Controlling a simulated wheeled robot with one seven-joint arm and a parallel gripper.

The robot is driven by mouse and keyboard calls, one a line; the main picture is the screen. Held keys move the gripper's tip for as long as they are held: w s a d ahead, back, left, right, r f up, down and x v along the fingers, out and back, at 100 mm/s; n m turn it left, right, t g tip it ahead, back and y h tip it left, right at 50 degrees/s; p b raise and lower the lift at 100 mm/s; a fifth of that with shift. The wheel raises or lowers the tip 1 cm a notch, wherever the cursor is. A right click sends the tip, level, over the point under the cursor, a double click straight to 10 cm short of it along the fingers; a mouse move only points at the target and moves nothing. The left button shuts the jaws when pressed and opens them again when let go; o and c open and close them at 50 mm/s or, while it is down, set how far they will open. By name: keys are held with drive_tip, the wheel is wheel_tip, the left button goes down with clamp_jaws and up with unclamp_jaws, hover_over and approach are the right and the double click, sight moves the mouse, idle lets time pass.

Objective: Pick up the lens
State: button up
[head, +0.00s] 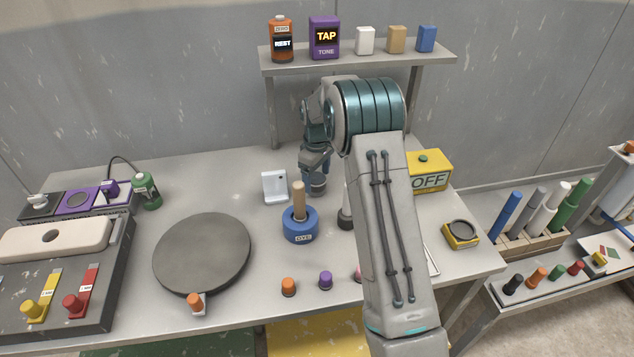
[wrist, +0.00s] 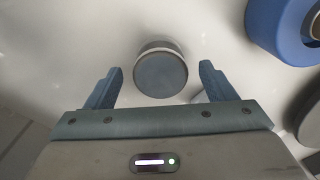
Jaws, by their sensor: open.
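A short round piece with a flat grey-blue face and a pale band, which looks like the lens (wrist: 160,74), stands on the table in the wrist view. My gripper (wrist: 160,85) is open, with one finger on each side of it and gaps showing on both sides. In the head view my gripper (head: 315,170) points down at the back of the table, over a small blue-grey cylinder (head: 317,188) that seems to be the same piece. Whether the fingers reach down to its height is hard to tell.
A blue ring-shaped pot (head: 300,226) with a wooden handle stands close by, also in the wrist view (wrist: 287,28). A white stand (head: 274,187) is left of my gripper. A dark turntable (head: 202,253) lies further left. My arm hides part of the table's right side.

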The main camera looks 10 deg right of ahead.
drive_tip(key=shift+f, duration=0.85)
drive_tip(key=c, duration=1.1)
